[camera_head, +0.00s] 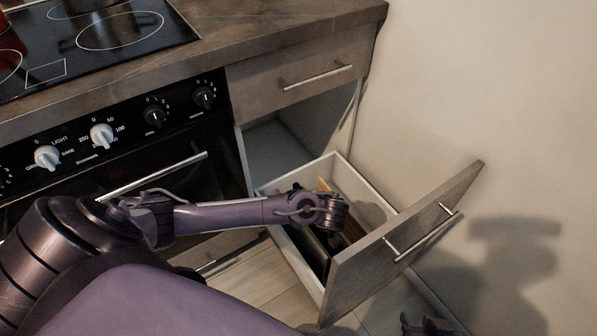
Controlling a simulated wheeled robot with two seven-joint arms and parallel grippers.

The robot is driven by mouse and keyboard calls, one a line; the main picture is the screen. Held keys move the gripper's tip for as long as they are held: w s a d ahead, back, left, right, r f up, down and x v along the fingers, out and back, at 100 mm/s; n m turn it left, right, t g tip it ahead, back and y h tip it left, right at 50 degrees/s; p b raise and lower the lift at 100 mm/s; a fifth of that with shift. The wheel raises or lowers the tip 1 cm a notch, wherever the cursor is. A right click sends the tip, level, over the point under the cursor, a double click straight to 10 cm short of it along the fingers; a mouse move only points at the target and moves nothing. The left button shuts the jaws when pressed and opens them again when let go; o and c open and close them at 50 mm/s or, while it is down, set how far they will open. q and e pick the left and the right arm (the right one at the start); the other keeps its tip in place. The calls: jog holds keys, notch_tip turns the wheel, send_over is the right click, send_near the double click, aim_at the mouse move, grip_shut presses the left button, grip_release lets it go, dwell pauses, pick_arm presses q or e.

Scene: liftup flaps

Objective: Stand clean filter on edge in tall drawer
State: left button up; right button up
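The tall drawer (378,214) is pulled out below the counter, its grey front panel on the right and its inside open from above. My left arm reaches in from the left, and its wrist is over the drawer. My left gripper is hidden below the wrist or merges with the dark shapes inside, so its fingers cannot be made out. Dark upright shapes (314,254) stand in the drawer under the wrist. I cannot tell whether one is the filter. My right gripper (426,326) shows only as a small dark part at the bottom edge, outside the drawer.
A shallow closed drawer (300,80) is above the open one. A tan board-like edge (324,186) shows inside the tall drawer. The oven (110,150) with knobs and handle is at left, below a black cooktop (100,40). A bare wall (480,90) bounds the right side.

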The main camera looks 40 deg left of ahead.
pick_arm(q)
jog(key=shift+r, duration=0.1)
